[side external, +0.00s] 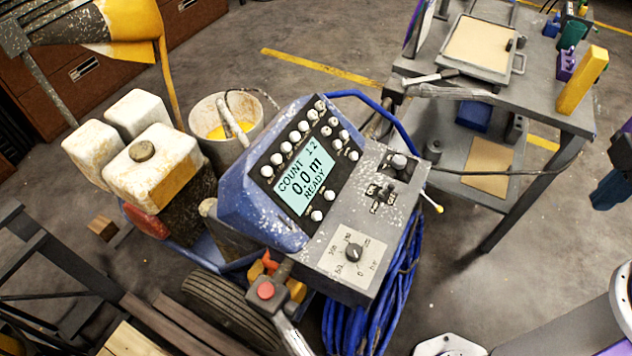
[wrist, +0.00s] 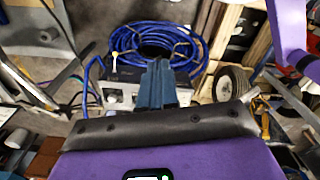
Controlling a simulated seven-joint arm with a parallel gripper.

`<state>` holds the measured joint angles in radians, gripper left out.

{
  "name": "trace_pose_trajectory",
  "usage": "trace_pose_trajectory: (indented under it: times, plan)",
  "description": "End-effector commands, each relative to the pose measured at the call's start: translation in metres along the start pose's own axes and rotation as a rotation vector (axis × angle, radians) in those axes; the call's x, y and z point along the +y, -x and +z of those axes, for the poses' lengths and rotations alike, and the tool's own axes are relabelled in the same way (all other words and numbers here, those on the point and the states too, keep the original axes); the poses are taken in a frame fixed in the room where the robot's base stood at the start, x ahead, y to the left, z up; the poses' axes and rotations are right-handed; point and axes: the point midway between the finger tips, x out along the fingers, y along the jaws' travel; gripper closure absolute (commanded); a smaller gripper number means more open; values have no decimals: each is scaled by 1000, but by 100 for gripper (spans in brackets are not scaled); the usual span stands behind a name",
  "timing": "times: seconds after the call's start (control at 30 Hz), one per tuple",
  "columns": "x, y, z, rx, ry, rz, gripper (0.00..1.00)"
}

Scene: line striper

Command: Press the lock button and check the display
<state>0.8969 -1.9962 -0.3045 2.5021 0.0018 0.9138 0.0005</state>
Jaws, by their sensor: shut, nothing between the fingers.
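The line striper's blue console (side external: 250,205) stands in the middle of the side external view. Its lit display (side external: 304,184) reads "COUNT 12", "0.0 m" and "READY". Several white round buttons (side external: 294,137) run along both sides of the display; their labels are too small to read, so I cannot tell which is the lock button. My gripper (wrist: 157,68) shows dark blue fingers held together, empty, in front of the grey control box (wrist: 118,95) in the wrist view. It is partly visible at the right edge of the side external view (side external: 600,197), well apart from the console.
A grey panel with knobs and switches (side external: 352,250) adjoins the console. A blue hose coil (side external: 372,290) hangs below it. A red button (side external: 266,290) tops a handle in front. A grey cart (side external: 555,120) stands to the right. Open floor lies between cart and striper.

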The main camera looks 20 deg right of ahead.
Motion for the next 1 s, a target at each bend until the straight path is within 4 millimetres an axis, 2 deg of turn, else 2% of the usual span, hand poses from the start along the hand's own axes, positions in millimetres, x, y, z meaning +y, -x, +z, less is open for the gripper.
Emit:
trace_pose_trajectory:
  times: [0.37, 0.53, 0.77, 1.0]
  plan:
    - [0, 0, 0, -1, 1, 1, 100]
    - [11, -4, -5, -34, 38, 47, 100]
    - [56, -17, -27, -171, 216, 242, 100]
    - [109, -32, -64, -334, 459, 464, 100]
